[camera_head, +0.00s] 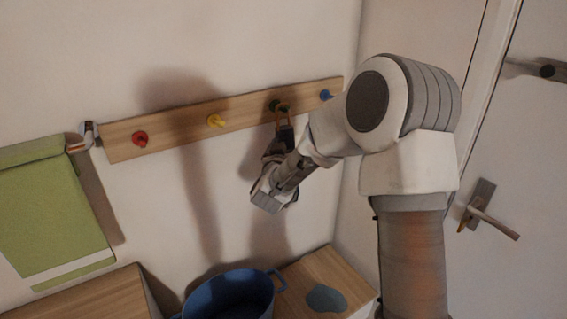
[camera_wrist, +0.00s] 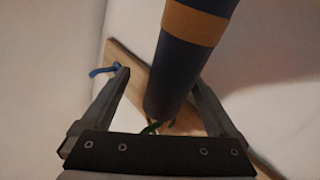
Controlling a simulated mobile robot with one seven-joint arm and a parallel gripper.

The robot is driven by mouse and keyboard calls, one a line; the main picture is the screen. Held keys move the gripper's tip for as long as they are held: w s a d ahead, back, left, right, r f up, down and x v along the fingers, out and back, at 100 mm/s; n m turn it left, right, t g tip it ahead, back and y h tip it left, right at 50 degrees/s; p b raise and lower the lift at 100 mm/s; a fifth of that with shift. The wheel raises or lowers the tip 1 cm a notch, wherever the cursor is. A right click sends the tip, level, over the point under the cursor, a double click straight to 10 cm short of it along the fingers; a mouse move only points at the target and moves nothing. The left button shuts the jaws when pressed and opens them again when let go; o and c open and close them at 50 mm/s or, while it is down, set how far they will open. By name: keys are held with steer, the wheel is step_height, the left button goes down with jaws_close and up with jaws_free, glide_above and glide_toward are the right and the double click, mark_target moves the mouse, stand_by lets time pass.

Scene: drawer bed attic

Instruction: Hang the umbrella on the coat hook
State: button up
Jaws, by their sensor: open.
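The umbrella shows in the wrist view as a dark blue cylinder with a tan band (camera_wrist: 182,60). Its lower end lies between my fingers, close to the green hook (camera_wrist: 150,129). In the head view, a tan and dark piece, apparently the umbrella (camera_head: 286,133), shows at the green hook (camera_head: 274,105), mostly hidden by my gripper. I cannot tell whether it rests on the hook. My gripper (camera_head: 273,155) is just below the wooden rack (camera_head: 175,127). In the wrist view my gripper (camera_wrist: 160,80) is open, its fingers apart on either side of the umbrella.
The rack also has red (camera_head: 140,139), yellow (camera_head: 215,121) and blue (camera_head: 326,95) hooks. A green hanging panel (camera_head: 52,205) is at left. A blue tub (camera_head: 230,297) stands below by a wooden box top (camera_head: 320,275). A door with a handle (camera_head: 490,217) is at right.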

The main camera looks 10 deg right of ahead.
steer(key=s+a+r+n+g+y+p, duration=0.1)
steer(key=s+a+r+g+y, duration=0.2)
steer(key=s, duration=0.6)
steer(key=s+a+r+n+g+y+p, duration=0.15)
steer(key=s+a+r+y, duration=0.3)
steer(key=s, duration=0.55)
steer(key=s+d+m+g+p, duration=0.1)
steer(key=s+d+g, duration=0.2)
steer(key=s, duration=0.7)
steer(key=s+d+g+h, duration=0.1)
steer(key=s+d+g, duration=0.2)
steer(key=s, duration=0.8)
steer(key=shift+s+d+f+m+g+p, duration=0.2)
steer(key=shift+d+f+m+g+p, duration=0.15)
steer(key=shift+d, duration=0.25)
steer(key=shift+c, duration=0.2)
